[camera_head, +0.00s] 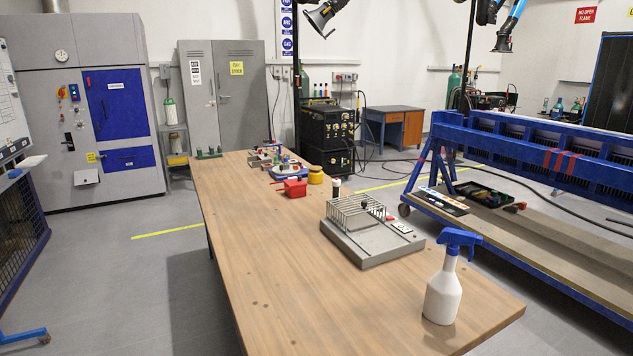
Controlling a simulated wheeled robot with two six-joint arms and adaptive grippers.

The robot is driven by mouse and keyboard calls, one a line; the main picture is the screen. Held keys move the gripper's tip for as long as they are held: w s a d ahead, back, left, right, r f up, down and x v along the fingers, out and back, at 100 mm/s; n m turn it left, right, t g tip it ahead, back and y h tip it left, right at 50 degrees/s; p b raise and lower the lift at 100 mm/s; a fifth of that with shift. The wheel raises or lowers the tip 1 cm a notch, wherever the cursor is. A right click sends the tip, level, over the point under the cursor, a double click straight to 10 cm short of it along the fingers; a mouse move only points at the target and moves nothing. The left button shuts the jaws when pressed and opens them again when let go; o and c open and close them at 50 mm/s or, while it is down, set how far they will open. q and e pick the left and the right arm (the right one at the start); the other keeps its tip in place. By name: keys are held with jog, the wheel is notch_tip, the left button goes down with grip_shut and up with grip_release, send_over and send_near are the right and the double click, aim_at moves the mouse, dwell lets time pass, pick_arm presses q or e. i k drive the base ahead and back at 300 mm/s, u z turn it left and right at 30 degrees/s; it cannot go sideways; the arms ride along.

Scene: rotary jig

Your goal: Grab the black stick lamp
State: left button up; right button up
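I cannot clearly make out a black stick lamp. A small upright piece with a dark top and a pale lower part (336,186) stands just behind the grey jig on the wooden table; it is too small to identify. The grey jig (372,243) has a wire rack on top, a black knob and white switches at its right. Neither of my grippers is in view.
The wooden table (270,260) has a clear front left. A white spray bottle (443,290) with a blue head stands near its front right corner. A red block (294,188), a yellow pot (315,175) and small fixtures sit farther back. A blue-framed bench (540,150) stands at right.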

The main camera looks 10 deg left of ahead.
aim_at(336, 185)
jog(key=u, duration=0.05)
jog(key=i, duration=0.35)
jog(key=z, duration=2.05)
jog(key=i, duration=3.75)
jog(key=u, duration=2.65)
jog(key=i, duration=2.65)
